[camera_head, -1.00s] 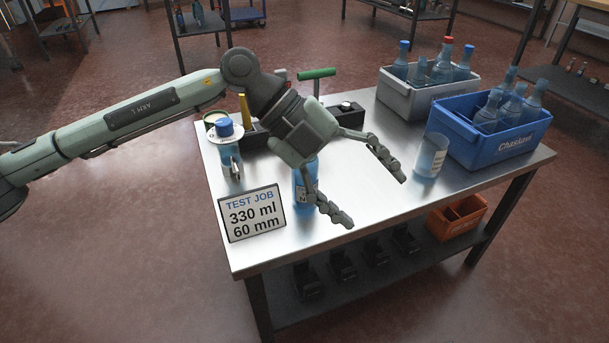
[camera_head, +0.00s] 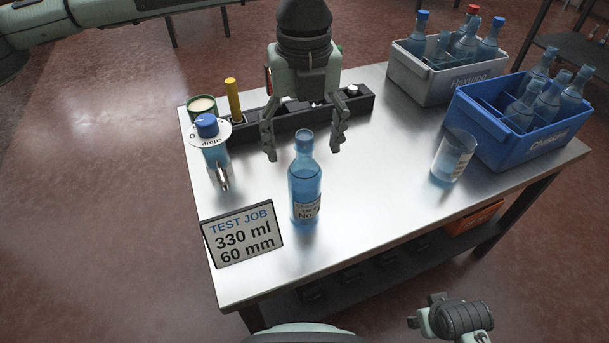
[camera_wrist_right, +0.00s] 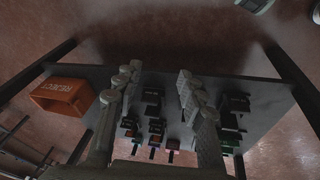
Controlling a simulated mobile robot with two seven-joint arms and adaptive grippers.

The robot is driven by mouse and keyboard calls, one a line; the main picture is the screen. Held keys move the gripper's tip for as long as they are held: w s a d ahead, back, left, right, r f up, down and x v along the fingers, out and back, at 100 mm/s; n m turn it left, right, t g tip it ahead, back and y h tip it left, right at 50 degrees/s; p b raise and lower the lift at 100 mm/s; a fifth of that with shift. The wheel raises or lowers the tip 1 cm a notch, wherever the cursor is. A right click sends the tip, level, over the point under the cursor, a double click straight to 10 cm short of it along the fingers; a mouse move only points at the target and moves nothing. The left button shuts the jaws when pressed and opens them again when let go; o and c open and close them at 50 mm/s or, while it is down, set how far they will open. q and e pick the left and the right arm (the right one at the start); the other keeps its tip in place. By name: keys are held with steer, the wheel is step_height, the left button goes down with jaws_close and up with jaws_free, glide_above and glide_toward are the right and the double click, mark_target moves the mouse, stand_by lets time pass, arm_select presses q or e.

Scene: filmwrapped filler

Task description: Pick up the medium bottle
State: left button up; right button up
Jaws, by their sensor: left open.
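A blue glass bottle (camera_head: 305,190) with a pale label stands upright and uncapped on the steel table (camera_head: 365,205), right of the sign. My left gripper (camera_head: 303,153) points down, open and empty. Its two fingers appear either side of the bottle's neck, apart from it; I cannot tell how far behind the bottle they are. My right gripper (camera_head: 450,318) is low at the bottom right, beyond the table's front edge. In the right wrist view its fingers (camera_wrist_right: 157,72) are apart with nothing between them, facing the lower shelf.
The sign (camera_head: 243,236) reads 330 ml, 60 mm. A blue-capped bottle with a white collar (camera_head: 211,147) stands at left, a clear cup (camera_head: 453,158) at right. Grey (camera_head: 450,80) and blue (camera_head: 520,140) crates hold bottles. A dark rack (camera_head: 290,118) lies behind. An orange bin (camera_wrist_right: 62,97) sits below.

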mark_target(304, 170)
arm_select(q)
steer(key=f, duration=0.2)
steer(key=f+p, duration=0.1)
steer(key=f, duration=0.2)
steer(key=shift+s+f, duration=0.2)
steer(key=shift+f, duration=0.5)
arm_select(e)
steer(key=f, duration=0.1)
steer(key=s+f, duration=0.1)
steer(key=f, duration=0.1)
steer(key=shift+a, duration=0.1)
arm_select(q)
steer(key=shift+c, duration=0.3)
arm_select(e)
steer(key=shift+r, duration=0.1)
arm_select(q)
steer(key=c, duration=1.5)
steer(key=shift+c, duration=0.2)
